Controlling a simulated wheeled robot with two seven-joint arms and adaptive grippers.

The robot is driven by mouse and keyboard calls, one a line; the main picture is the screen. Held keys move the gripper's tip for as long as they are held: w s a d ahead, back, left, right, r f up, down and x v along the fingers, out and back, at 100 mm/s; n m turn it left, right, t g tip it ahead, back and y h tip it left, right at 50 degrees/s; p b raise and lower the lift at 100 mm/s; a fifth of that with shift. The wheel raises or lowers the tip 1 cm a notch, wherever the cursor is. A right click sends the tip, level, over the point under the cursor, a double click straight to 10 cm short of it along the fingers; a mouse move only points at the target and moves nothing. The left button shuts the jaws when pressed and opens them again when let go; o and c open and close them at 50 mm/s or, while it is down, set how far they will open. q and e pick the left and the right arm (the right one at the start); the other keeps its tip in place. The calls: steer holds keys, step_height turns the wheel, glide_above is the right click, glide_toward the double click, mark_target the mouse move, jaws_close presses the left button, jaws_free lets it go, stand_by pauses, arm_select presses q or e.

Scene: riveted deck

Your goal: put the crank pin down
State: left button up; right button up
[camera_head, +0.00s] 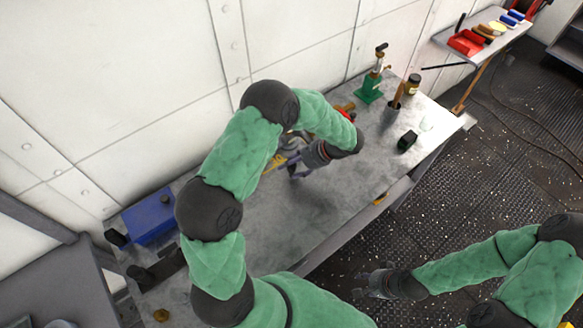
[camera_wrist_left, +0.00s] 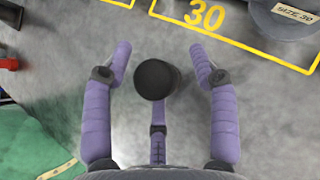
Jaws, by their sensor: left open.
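In the left wrist view, a dark round cylinder (camera_wrist_left: 152,80), seen nearly end-on, is between the fingers of my left gripper (camera_wrist_left: 163,65). It looks like the crank pin. The two side fingers are spread, with gaps on both sides of it; whether the lower middle finger touches it I cannot tell. In the head view my left gripper (camera_head: 294,168) is low over the middle of the grey workbench (camera_head: 300,225), partly behind my own arm, and I cannot make out the pin. My right gripper (camera_head: 366,285) hangs beyond the bench's front edge; its fingers are too small to judge.
A yellow-outlined area marked 30 (camera_wrist_left: 207,15) and a grey part labelled SIZE 30 (camera_wrist_left: 284,14) lie near the gripper. A blue box (camera_head: 152,219) stands at the bench's left. A green-based tool (camera_head: 369,90), a jar (camera_head: 412,84) and a black block (camera_head: 407,141) stand right.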

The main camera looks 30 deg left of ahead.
arm_select(q)
steer(key=shift+a+f, duration=0.1)
jaws_close()
